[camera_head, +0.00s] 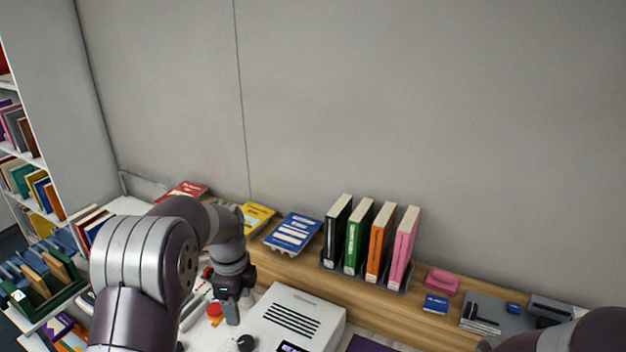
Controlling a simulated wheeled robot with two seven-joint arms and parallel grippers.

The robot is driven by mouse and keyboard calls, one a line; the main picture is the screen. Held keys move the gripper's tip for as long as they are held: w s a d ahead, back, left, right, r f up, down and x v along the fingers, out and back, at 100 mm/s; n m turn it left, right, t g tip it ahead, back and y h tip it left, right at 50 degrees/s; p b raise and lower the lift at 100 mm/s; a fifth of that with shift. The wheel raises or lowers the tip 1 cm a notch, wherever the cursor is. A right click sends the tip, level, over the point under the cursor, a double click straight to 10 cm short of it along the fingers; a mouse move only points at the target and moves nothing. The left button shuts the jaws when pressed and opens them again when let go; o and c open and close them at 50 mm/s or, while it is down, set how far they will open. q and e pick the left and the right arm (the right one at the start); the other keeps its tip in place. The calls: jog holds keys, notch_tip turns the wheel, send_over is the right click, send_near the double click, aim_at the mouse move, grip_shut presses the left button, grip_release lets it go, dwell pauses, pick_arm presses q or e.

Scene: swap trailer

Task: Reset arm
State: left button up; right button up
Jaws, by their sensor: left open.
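My left arm comes in from the lower left and bends over the desk. My left gripper (231,313) is open and points down at the left side of a white device (300,312) with dark vent slots. No object shows between its fingers, though the view of them is small. An orange-red round part (214,310) sits just left of the fingers. Part of my right arm shows in the lower right corner. My right gripper is outside the view.
Black, green, orange and pink books (374,245) stand upright in a rack on the wooden shelf. A blue book (293,234) and a yellow book (257,217) lie left of it. A pink item (441,281) and grey trays (492,316) are at right. Bookshelves stand far left.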

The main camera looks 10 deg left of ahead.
pick_arm(q)
jog(key=s+d+n, duration=0.2)
jog(key=s+n, duration=0.6)
jog(key=s, duration=0.1)
jog(key=s+d+n+t, duration=0.1)
jog(key=s+d+n, duration=0.2)
jog(key=s+n, duration=0.6)
jog(key=shift+s+d+f+n, duration=0.2)
jog(key=shift+s+f+n, duration=0.15)
jog(key=shift+s, duration=0.2)
jog(key=shift+s, duration=0.15)
